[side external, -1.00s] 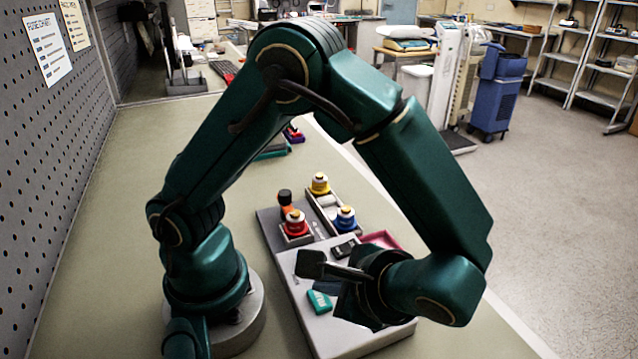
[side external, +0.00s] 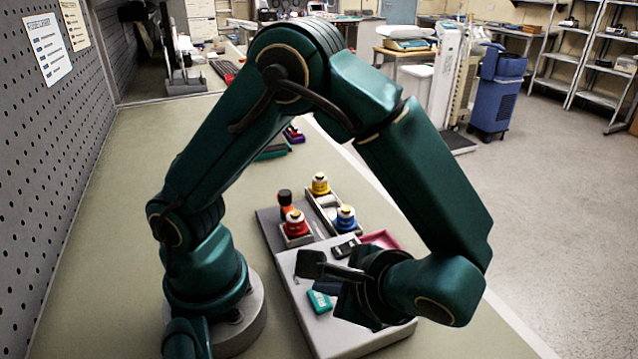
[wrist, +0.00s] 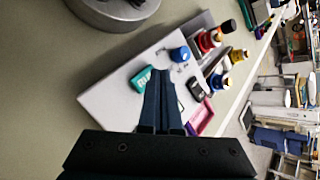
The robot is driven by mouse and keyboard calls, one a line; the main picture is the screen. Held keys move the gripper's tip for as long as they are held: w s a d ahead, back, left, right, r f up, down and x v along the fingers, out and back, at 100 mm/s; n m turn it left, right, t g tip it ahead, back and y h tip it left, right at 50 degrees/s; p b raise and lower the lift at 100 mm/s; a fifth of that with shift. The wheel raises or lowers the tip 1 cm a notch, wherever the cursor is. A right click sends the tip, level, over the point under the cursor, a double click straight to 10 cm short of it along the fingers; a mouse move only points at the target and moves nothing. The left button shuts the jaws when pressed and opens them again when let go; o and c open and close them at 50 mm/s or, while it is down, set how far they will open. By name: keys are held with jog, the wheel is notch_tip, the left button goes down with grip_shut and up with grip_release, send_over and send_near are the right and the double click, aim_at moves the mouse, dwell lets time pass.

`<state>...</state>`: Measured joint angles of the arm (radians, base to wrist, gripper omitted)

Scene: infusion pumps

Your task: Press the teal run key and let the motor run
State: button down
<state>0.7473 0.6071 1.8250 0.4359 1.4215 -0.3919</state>
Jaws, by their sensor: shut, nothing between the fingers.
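The teal run key (side external: 319,301) sits on the pale top of the pump panel (side external: 303,324). In the wrist view the teal key (wrist: 142,80) lies just left of my fingers and shows white lettering. My gripper (wrist: 160,74) is shut and empty, pointing down over the panel. Its tips are beside the key in that view, between it and a blue knob (wrist: 180,54). In the side view the dark fingers (side external: 327,287) show just above and right of the key, partly hidden by my wrist. I cannot tell whether they touch the panel.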

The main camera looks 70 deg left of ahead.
aim_at(326, 302)
jog(key=shift+f, duration=0.1)
jog(key=shift+f, duration=0.3)
jog(key=shift+f, duration=0.45)
dwell(0.6)
jog(key=shift+r, duration=0.9)
jog(key=shift+r, duration=2.5)
